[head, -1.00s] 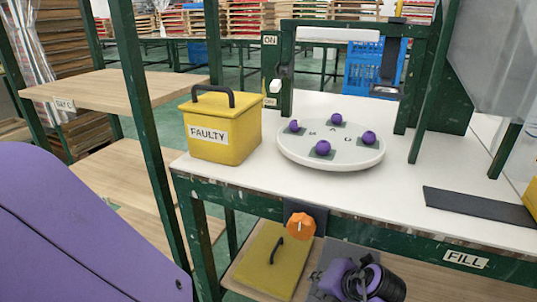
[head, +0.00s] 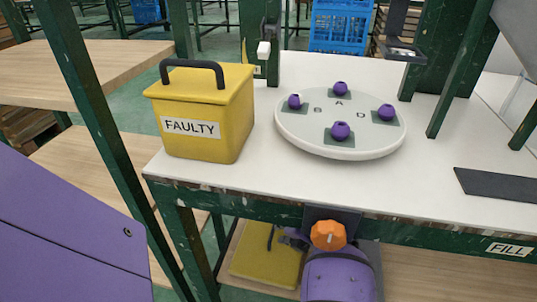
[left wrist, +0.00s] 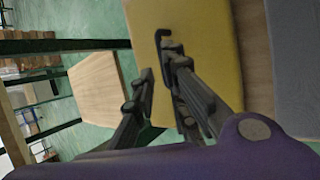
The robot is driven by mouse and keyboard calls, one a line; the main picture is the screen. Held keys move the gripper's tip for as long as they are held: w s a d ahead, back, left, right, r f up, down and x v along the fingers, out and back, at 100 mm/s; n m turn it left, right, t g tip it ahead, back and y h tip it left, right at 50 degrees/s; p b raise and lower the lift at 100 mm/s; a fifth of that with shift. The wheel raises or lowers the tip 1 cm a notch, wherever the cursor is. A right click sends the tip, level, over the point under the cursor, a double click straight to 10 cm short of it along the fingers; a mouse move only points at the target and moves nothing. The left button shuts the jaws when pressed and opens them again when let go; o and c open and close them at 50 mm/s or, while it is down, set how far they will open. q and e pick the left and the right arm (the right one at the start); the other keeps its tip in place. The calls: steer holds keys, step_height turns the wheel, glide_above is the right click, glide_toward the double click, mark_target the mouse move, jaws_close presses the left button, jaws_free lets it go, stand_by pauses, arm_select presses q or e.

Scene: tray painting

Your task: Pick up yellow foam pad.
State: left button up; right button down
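The yellow foam pad (head: 262,268) lies on the wooden lower shelf under the white worktop. My right gripper is not in view.
The table's green front rail and an orange knob (head: 328,235) are just above my left wrist. A yellow FAULTY box (head: 205,128) and a round white tray (head: 340,152) with purple knobs stand on top. A grey mat (left wrist: 274,40) lies beside the pad.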

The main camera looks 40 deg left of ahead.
mark_target(274, 230)
arm_select(q)
steer(key=shift+x, duration=0.8)
steer(key=b+x, duration=0.1)
steer(key=x, duration=0.4)
steer(key=shift+w+f, duration=0.1)
steer(key=shift+f, duration=0.25)
steer(key=shift+r, duration=0.1)
jaws_close()
steer(key=shift+r, duration=0.1)
